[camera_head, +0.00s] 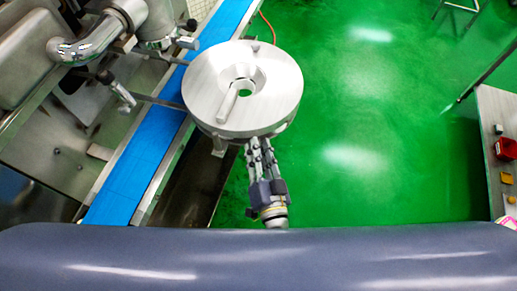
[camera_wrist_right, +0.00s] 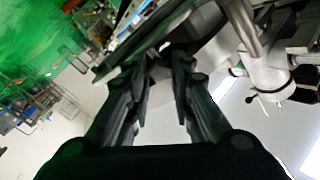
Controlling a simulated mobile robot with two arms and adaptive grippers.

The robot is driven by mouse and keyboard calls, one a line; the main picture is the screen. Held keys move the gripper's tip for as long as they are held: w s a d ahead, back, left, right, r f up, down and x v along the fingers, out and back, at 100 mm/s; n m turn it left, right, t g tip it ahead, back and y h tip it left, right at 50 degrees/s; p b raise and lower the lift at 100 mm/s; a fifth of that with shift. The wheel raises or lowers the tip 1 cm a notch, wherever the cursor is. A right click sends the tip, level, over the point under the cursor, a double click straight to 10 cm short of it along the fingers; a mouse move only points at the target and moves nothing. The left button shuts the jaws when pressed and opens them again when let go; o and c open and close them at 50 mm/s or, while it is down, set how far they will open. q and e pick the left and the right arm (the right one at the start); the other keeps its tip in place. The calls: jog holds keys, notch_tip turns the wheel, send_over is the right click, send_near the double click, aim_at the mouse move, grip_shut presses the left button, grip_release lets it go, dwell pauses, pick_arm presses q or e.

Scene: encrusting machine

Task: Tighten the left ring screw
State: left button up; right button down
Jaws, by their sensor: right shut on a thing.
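A large round metal disc (camera_head: 282,88) with a central hole and a rod-like piece lying across it stands in the upper middle of the head view. My right gripper (camera_head: 262,148) reaches up to its near rim from below. In the right wrist view my gripper (camera_wrist_right: 158,66) has its fingers closed on a part under the disc's edge. The fingers and rim mostly hide that part, so I cannot tell its shape or whether it is the left ring screw. A short metal stub (camera_head: 219,148) shows below the rim, left of the gripper. My left gripper is not in view.
A blue conveyor belt (camera_head: 133,168) runs diagonally left of the disc. Metal pipework (camera_head: 103,36) and a small dark-ended lever (camera_head: 118,90) stand at the upper left. A side table (camera_head: 494,185) with small red and yellow items is at the right. Green floor between is clear.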

jog(key=shift+s+a+f+m+b, duration=0.15)
jog(key=shift+m+b, duration=1.75)
jog(key=shift+m, duration=3.5)
jog(key=shift+w+d+f+m+b, duration=0.15)
jog(key=shift+m+b, duration=1.8)
jog(key=shift+m, duration=3.45)
jog(key=shift+s+a+f+m+b, duration=0.15)
jog(key=shift+m+b, duration=1.75)
jog(key=shift+m, duration=3.5)
jog(key=c, duration=1.4)
grip_release()
jog(key=shift+r, duration=0.1)
